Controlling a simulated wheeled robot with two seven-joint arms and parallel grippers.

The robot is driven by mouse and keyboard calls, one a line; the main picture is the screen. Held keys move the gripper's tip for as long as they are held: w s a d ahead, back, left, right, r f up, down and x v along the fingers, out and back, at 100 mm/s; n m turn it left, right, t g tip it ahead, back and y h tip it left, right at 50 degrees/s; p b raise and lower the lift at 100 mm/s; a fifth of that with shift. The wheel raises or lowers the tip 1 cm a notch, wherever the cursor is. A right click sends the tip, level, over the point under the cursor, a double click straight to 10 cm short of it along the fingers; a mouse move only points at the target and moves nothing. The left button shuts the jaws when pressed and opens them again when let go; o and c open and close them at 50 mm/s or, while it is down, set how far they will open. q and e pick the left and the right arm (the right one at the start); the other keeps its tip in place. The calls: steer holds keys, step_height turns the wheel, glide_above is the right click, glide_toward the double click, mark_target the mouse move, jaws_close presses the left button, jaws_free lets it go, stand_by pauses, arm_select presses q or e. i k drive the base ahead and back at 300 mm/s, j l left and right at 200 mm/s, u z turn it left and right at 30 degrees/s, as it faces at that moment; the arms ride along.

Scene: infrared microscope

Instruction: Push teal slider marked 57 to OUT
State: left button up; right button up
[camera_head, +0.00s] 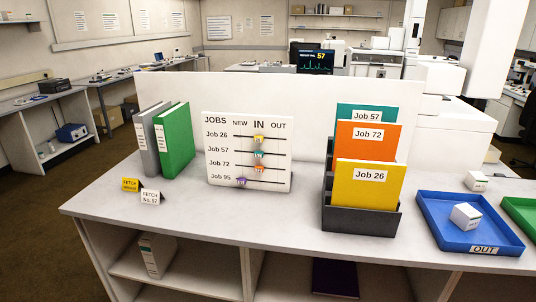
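A white JOBS board (220,170) stands upright on the counter, with columns NEW, IN and OUT and a slot line for each job. The teal slider (259,155) on the Job 57 row sits at mid-slot, under IN. The yellow slider (258,139) on the Job 26 row and the orange slider (260,169) on the Job 72 row are also under IN. The purple slider (242,182) on the Job 95 row sits at the left, under NEW. Neither of my grippers is in view.
Grey and green binders (174,142) stand left of the board, with small FETCH cards (150,196) in front. A dark rack (360,220) holds Job 57, 72 and 26 folders at right. A blue OUT tray (440,232) holds a white box (466,216). The counter before the board is clear.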

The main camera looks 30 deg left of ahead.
mark_target(260, 154)
steer(key=u, duration=1.25)
